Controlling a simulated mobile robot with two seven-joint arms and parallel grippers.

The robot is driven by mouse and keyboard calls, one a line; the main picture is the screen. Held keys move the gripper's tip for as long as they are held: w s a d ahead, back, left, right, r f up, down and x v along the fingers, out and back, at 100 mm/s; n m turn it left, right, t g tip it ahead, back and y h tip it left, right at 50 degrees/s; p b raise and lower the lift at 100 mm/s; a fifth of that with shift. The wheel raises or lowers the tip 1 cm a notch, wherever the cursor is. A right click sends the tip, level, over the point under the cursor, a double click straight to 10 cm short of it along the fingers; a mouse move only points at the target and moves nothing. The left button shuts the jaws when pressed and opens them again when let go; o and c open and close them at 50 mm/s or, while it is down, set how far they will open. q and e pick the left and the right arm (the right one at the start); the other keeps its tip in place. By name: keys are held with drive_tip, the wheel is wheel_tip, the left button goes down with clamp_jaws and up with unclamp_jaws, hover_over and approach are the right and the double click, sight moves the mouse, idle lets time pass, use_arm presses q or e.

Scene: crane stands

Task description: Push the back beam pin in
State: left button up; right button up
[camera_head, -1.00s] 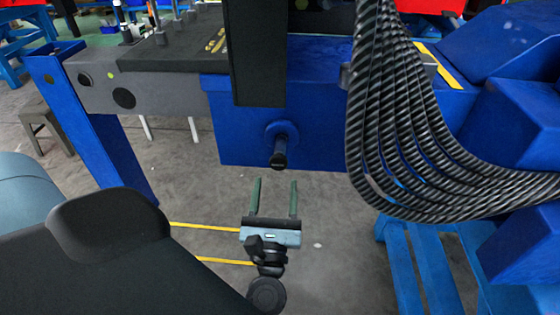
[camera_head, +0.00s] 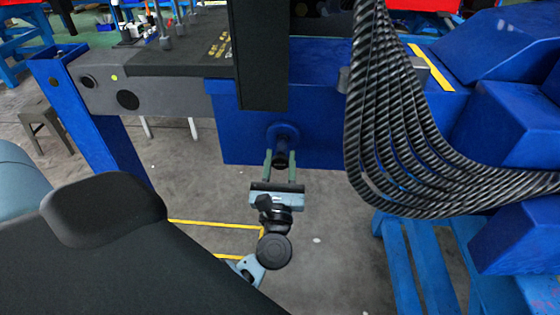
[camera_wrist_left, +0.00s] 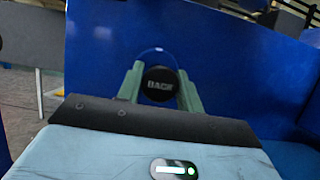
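The back beam pin (camera_head: 281,158) is a dark cylinder with a black round end, sticking out of a round blue collar on the front face of the blue beam (camera_head: 320,145). In the left wrist view the pin's end (camera_wrist_left: 159,83) faces me and bears white lettering that looks like "BACK". My left gripper (camera_head: 281,165) is open, with its two green fingers on either side of the pin's end. In the left wrist view the fingers (camera_wrist_left: 160,88) flank the pin with small gaps that I cannot judge exactly. My right gripper is not in view.
A bundle of black ribbed hoses (camera_head: 395,130) hangs to the right of the pin. A dark upright post (camera_head: 262,55) stands above it. A blue leg (camera_head: 95,120) is at left and a blue pallet (camera_head: 425,260) lies at lower right. The floor below is open.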

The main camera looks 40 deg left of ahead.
sight(282, 147)
use_arm(q)
clamp_jaws()
drive_tip(key=w, duration=0.1)
drive_tip(key=w+a, duration=0.1)
drive_tip(key=w+a+b, duration=0.1)
drive_tip(key=w, duration=0.1)
drive_tip(key=shift+a+r, duration=0.1)
drive_tip(key=shift+a, duration=0.15)
drive_tip(key=shift+o, duration=1.1)
unclamp_jaws()
drive_tip(key=o, duration=0.3)
drive_tip(key=shift+w+a, duration=0.1)
drive_tip(key=shift+w, duration=0.05)
